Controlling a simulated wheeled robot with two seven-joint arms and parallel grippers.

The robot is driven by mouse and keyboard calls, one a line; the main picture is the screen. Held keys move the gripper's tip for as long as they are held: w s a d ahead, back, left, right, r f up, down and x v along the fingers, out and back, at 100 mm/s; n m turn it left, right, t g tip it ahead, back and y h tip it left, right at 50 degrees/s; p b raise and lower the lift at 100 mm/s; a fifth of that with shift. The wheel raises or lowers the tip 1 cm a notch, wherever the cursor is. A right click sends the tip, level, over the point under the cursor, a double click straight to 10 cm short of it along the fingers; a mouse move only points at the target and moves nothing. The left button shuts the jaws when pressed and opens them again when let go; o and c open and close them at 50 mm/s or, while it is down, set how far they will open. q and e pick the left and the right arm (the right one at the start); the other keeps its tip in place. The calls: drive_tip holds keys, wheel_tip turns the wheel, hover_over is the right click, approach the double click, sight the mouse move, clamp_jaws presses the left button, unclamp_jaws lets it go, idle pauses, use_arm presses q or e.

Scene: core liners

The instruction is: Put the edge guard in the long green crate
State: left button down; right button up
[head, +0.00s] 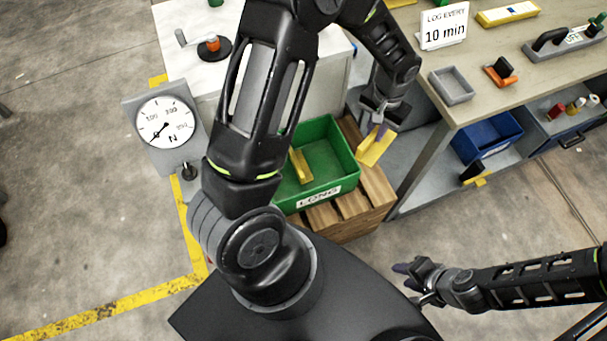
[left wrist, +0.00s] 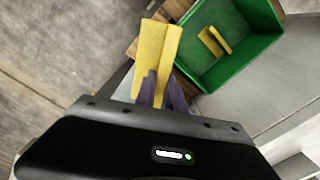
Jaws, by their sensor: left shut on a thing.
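My left gripper (head: 379,128) is shut on a yellow edge guard (head: 375,149), held just right of the long green crate. In the left wrist view the edge guard (left wrist: 157,55) sticks out from between the purple fingers (left wrist: 161,90). The green crate (head: 345,150) has a "LONG" label on its front and stands on a wooden pallet. Another yellow piece (head: 301,166) lies inside it. The crate (left wrist: 205,80) is beyond and right of the held guard in the left wrist view. My right gripper (head: 412,281) is low, over the floor; its finger gap is unclear.
A workbench (head: 425,60) at the right holds a grey tray (head: 451,85), an orange-and-black item and a sign. A blue bin (head: 487,137) sits below it. A dial gauge (head: 165,122) stands left. My left arm hides part of the crate's left side.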

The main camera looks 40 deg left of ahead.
use_arm(q)
drive_tip(key=s+a+f+n+b, duration=0.2)
drive_tip(key=a+f+n+b, duration=0.4)
drive_tip(key=b, duration=0.8)
drive_tip(key=s+a+f+n+b, duration=0.3)
drive_tip(key=a+f+n+b, duration=0.3)
drive_tip(key=b, duration=0.7)
drive_tip(key=shift+s+a+b, duration=0.25)
drive_tip(key=shift+a+b, duration=0.15)
drive_tip(key=shift+a, duration=0.05)
drive_tip(key=shift+f, duration=0.1)
wheel_tip(320, 180, down, 14)
drive_tip(key=b, duration=0.3)
drive_tip(key=shift+r+b, duration=0.25)
drive_tip(key=shift+b, duration=0.1)
drive_tip(key=b, duration=0.1)
hover_over(318, 176)
drive_tip(key=shift+f, duration=2.2)
